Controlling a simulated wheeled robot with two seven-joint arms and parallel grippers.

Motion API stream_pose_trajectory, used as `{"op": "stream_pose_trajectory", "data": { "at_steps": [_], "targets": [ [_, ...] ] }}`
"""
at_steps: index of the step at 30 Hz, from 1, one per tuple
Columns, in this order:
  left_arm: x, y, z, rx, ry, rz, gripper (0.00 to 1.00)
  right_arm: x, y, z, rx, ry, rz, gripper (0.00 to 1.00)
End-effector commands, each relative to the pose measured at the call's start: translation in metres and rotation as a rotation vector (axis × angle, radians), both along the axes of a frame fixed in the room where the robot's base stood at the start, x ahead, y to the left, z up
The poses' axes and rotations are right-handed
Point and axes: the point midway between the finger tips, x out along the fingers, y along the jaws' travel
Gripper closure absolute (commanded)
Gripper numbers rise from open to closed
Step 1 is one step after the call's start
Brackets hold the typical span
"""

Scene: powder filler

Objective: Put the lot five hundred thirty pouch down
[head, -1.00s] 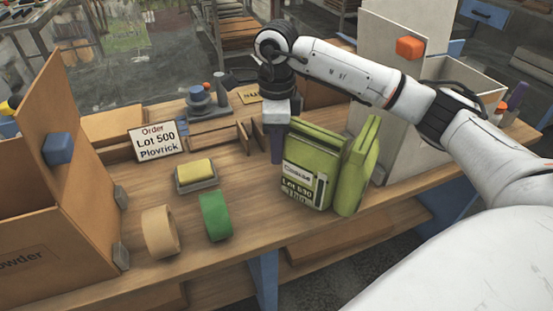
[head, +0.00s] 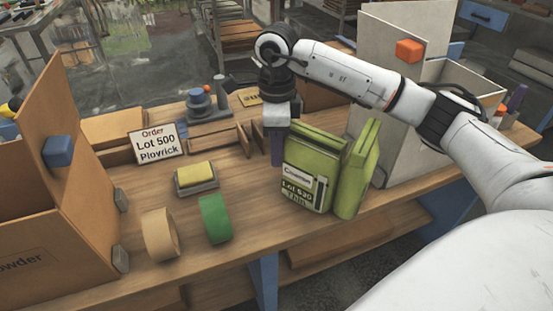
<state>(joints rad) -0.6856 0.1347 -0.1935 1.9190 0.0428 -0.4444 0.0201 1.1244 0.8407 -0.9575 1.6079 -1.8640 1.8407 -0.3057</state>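The green pouch (head: 309,170) stands upright near the front edge of the workbench. Its white label reads Lot and a number that looks like 530. A second green pouch (head: 355,175) stands close against its right side, its label not in view. My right gripper (head: 277,150) points down at the left edge of the labelled pouch, touching or nearly touching it. Only one finger shows clearly, so I cannot tell whether it grips the pouch. My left gripper is not in view.
An order sign (head: 157,146) reads Lot 500 Plovrick. An open cardboard box (head: 70,200) stands left, a pale bin (head: 400,140) right.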

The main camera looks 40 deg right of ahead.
Motion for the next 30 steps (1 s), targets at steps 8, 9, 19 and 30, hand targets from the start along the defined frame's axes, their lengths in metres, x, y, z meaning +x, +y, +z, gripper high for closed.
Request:
{"op": "stream_pose_trajectory", "data": {
  "at_steps": [8,9,19,30],
  "targets": [
    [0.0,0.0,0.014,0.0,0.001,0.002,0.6,0.0,0.0,0.02,0.0,-0.002,0.0,1.0],
    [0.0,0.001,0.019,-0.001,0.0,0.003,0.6,0.001,0.0,0.027,0.0,-0.002,0.0,1.0],
    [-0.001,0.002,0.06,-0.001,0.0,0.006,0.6,0.001,0.0,0.088,0.0,-0.001,0.0,1.0],
    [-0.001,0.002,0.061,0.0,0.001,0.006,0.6,0.0,0.0,0.1,0.001,0.001,0.0,1.0]
  ]
}}
